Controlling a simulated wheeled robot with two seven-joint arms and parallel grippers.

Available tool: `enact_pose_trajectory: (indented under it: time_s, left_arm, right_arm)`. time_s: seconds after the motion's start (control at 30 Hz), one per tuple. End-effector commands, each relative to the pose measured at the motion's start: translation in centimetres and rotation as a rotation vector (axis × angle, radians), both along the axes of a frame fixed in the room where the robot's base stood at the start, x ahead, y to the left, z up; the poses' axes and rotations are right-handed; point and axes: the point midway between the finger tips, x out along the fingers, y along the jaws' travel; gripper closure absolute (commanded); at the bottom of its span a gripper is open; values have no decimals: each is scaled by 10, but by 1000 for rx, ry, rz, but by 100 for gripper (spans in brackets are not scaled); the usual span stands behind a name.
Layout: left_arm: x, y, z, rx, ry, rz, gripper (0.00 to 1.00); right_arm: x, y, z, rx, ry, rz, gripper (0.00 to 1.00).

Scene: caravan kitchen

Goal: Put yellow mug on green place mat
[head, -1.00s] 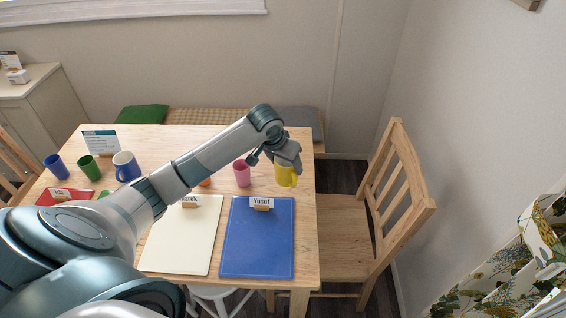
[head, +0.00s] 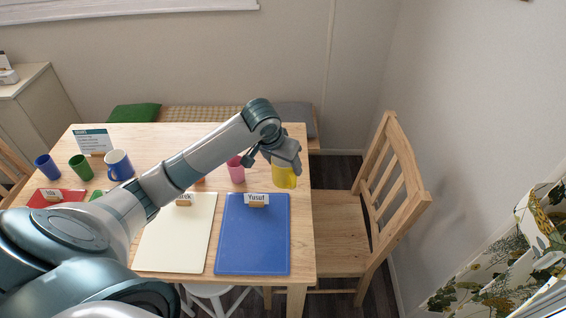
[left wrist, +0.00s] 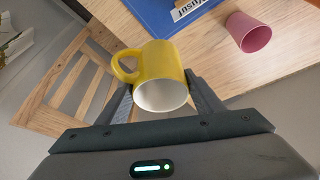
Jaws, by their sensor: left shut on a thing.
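The yellow mug (head: 284,178) is at the right end of the table, between the fingers of my left gripper (head: 286,160). In the left wrist view the yellow mug (left wrist: 158,72) sits between the two fingers of the left gripper (left wrist: 160,92), its mouth facing the camera and its handle to the left. Whether its base touches the table cannot be told. Only a small piece of the green place mat (head: 97,194) shows, left of my arm, beside the red mat; my arm hides the rest. My right gripper is out of view.
A pink cup (head: 236,170) stands just left of the mug. The blue mat (head: 252,240) and the cream mat (head: 180,240) lie in front. A blue-and-white mug (head: 119,166), green cup (head: 81,167) and blue cup (head: 47,167) stand at left. A chair (head: 345,235) is at right.

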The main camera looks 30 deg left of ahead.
Motion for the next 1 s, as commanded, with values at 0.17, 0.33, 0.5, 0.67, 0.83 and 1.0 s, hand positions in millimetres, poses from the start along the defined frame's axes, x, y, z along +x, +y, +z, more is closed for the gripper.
enact_pose_trajectory:
  time_s: [0.17, 0.33, 0.5, 0.67, 0.83, 1.0]
  left_arm:
    - [1, -4, 4, 0, -2, -2, 70]
    - [5, -23, 19, 0, -6, -13, 70]
    - [5, -56, 47, 2, -10, -29, 70]
    - [-4, -93, 78, 4, -10, -47, 70]
    - [-23, -123, 106, 4, -9, -56, 70]
    - [-42, -136, 122, 3, -5, -51, 70]
  right_arm:
    - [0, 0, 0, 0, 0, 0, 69]
    - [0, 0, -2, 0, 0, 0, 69]
    - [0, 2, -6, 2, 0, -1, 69]
    - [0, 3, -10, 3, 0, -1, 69]
    - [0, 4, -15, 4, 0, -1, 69]
    - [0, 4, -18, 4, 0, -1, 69]
